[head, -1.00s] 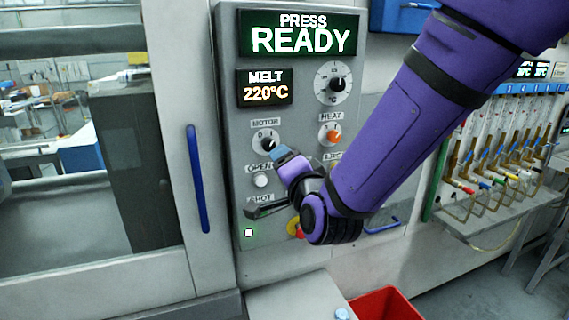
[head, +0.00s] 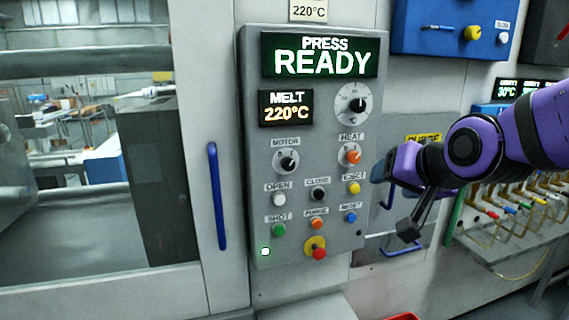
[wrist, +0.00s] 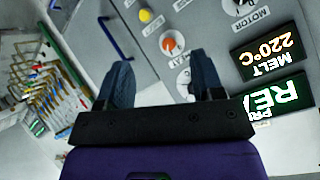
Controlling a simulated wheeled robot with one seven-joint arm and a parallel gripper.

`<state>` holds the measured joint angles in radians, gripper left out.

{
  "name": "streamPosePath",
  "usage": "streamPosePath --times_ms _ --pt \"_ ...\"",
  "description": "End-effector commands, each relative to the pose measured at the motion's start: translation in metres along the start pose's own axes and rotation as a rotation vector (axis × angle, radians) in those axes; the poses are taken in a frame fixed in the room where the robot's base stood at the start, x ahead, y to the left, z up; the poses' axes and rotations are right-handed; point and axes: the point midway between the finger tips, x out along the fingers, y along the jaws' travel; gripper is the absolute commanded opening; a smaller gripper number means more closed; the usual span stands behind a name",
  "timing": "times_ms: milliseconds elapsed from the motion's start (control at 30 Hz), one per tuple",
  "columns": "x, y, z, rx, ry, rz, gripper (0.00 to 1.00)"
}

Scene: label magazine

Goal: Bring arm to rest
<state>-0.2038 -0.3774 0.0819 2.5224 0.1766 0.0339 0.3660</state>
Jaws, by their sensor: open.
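My purple arm (head: 530,130) reaches in from the right in the head view. My gripper (head: 391,202) is to the right of the control panel's lower half, in front of the purge door. In the wrist view my gripper (wrist: 163,82) shows two dark blue fingers set well apart. Nothing is between them, and the panel lies beyond. The control panel (head: 262,140) reads PRESS READY and MELT 220°C. Its knobs and buttons, including the red mushroom button (head: 319,253), are all uncovered.
The press door with its blue handle (head: 216,196) is left of the panel. A blue box (head: 425,30) hangs above right. A rack with several coloured-tipped hoses (head: 490,205) stands at the right, near my arm. A red bin (head: 404,317) is at the bottom edge.

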Motion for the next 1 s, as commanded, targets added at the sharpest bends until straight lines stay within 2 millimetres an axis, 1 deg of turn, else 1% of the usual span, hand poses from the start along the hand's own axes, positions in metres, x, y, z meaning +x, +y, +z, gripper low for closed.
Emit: streamPosePath --times_ms 33,167,300,400,500,600,667,1000 --pt "-0.016 0.011 0.000 -0.030 -0.025 0.031 0.61" --pt "-0.055 0.040 0.010 -0.123 -0.133 0.116 0.61" --pt "-0.099 0.070 0.026 -0.205 -0.252 0.199 0.61" --pt "-0.126 0.085 0.039 -0.247 -0.329 0.244 0.61" --pt "-0.145 0.096 0.049 -0.272 -0.387 0.273 0.61" --pt "-0.157 0.102 0.055 -0.287 -0.423 0.289 0.61" --pt "-0.160 0.104 0.057 -0.291 -0.434 0.294 0.61" --pt "-0.161 0.104 0.058 -0.292 -0.439 0.295 0.61"
